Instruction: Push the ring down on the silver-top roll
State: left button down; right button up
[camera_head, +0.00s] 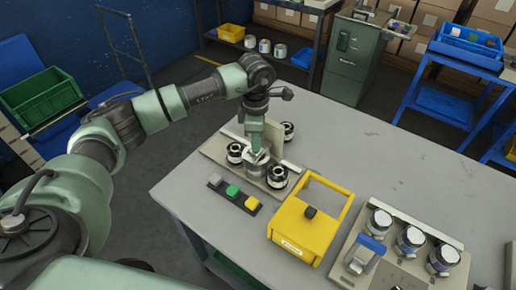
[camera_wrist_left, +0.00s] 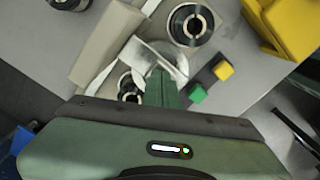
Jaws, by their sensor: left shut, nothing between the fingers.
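My left gripper (camera_head: 257,156) is shut and points down at the middle of the roll fixture (camera_head: 214,149). Under its tips is a silver-topped roll (camera_head: 257,170), mostly covered by the fingers. In the left wrist view my left gripper (camera_wrist_left: 165,88) has a pale, shiny band (camera_wrist_left: 150,55) around its tips. I cannot tell the ring apart from the roll's top there, or how far down it sits. Black rolls with pale cores stand around it, one at left (camera_head: 235,153), one at right (camera_head: 277,177) and one behind (camera_head: 288,130). My right gripper is not in view.
A button strip (camera_head: 234,191) lies in front of the fixture. A yellow frame (camera_head: 300,228) stands to its right. A tray (camera_head: 416,226) with white-topped jars and a blue-handled item (camera_head: 366,250) is farther right. The table's back right (camera_head: 390,150) is clear.

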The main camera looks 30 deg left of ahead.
pick_arm(q)
notch_tip(320, 180, up, 7)
jog(key=p, duration=0.3)
jog(key=shift+r+p, duration=0.2)
jog(key=shift+p, duration=0.2)
dwell(0.4)
